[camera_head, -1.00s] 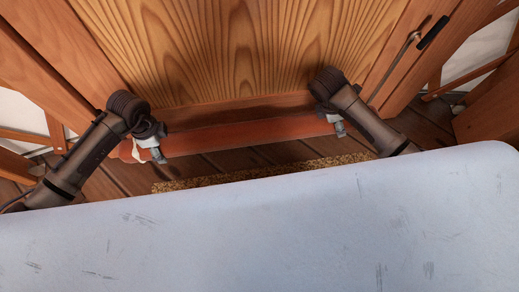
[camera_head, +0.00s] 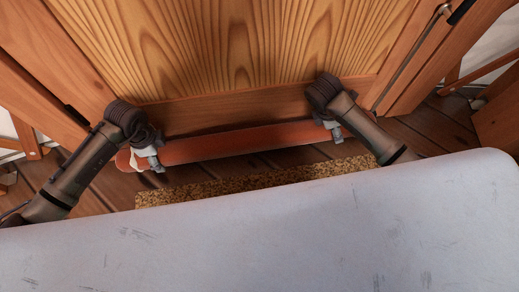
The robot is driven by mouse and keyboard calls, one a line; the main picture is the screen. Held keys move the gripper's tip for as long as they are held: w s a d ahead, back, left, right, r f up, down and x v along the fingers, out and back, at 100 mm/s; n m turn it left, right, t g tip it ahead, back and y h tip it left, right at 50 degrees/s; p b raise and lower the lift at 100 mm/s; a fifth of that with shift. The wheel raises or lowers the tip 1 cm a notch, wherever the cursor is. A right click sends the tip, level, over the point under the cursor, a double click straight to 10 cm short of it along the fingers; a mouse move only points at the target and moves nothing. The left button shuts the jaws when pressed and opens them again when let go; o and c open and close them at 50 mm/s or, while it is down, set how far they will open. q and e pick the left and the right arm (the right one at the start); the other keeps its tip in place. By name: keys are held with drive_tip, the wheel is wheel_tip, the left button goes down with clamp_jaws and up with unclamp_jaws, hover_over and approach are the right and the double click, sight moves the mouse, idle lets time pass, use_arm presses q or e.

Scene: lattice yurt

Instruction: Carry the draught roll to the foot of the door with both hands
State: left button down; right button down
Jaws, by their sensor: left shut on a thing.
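The draught roll (camera_head: 235,145) is a long reddish-brown roll lying crosswise in front of the lower part of the wooden door (camera_head: 235,55). A pale patch shows near its left end. My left gripper (camera_head: 153,159) is shut on the roll near that end. My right gripper (camera_head: 336,131) is at the roll's right end; its fingers are mostly hidden, so I cannot tell how they sit. The roll tilts slightly in the picture, right end higher. Whether it touches the floor or the door is unclear.
A speckled yellow-brown mat (camera_head: 240,182) lies on the dark plank floor (camera_head: 430,128) on the near side of the roll. A metal rod (camera_head: 412,55) runs along the door's right side. Lattice struts stand at both sides.

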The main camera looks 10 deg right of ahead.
idle(0.4)
